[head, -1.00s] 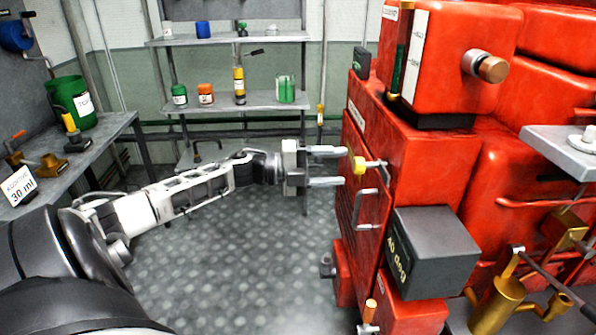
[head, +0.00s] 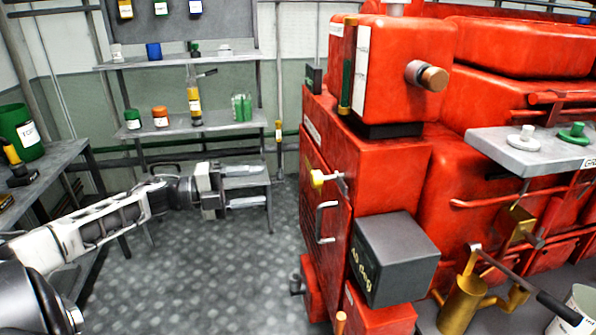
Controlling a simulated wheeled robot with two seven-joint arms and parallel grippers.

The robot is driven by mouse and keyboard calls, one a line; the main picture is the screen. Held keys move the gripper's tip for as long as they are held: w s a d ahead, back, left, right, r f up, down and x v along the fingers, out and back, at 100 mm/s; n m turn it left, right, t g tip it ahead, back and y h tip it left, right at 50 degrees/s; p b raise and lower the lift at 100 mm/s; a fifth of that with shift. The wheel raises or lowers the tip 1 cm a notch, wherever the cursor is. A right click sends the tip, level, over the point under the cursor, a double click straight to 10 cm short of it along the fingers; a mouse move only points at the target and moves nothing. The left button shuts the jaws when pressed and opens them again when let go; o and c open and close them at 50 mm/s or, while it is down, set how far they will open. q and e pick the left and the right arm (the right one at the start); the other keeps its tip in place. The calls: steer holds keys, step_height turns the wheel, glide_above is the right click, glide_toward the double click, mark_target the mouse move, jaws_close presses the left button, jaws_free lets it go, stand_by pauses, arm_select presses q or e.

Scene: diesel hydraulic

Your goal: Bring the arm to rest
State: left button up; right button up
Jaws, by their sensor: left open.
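My left arm comes in from the left, its white links stretched out over the floor. My left gripper (head: 245,187) is open and empty, its two fingers pointing right with a gap between them. It is in front of the back shelf and apart from the red machine (head: 390,80). My right gripper is not in view.
A dark box (head: 397,262) juts from the machine's front. A grey bench (head: 60,158) stands at the left, with a green container (head: 22,130). A shelf (head: 185,130) holds jars at the back. Patterned floor (head: 200,270) is free between arm and machine.

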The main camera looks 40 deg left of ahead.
arm_select(q)
steer(key=s+d+f+n+t+y, duration=0.1)
steer(key=d+f+n+y, duration=0.1)
steer(key=d+f+n, duration=0.3)
steer(key=s+d+f+n+t+y, duration=0.1)
steer(key=d+f+n+y, duration=0.15)
steer(key=f, duration=0.45)
steer(key=s+d+f+n+g+y, duration=0.1)
steer(key=s+d+f+n, duration=0.3)
steer(key=d, duration=0.3)
steer(key=s+d+f+n+g+y, duration=0.1)
steer(key=s+d+f+n+g, duration=0.1)
steer(key=s+d+f+n, duration=0.2)
steer(key=s+d+f+n+g+y, duration=0.2)
steer(key=s+d+f+n, duration=0.2)
steer(key=d+n, duration=0.3)
steer(key=s+d, duration=0.1)
steer(key=d, duration=0.3)
steer(key=shift+d+n, duration=0.15)
steer(key=shift+n, duration=0.2)
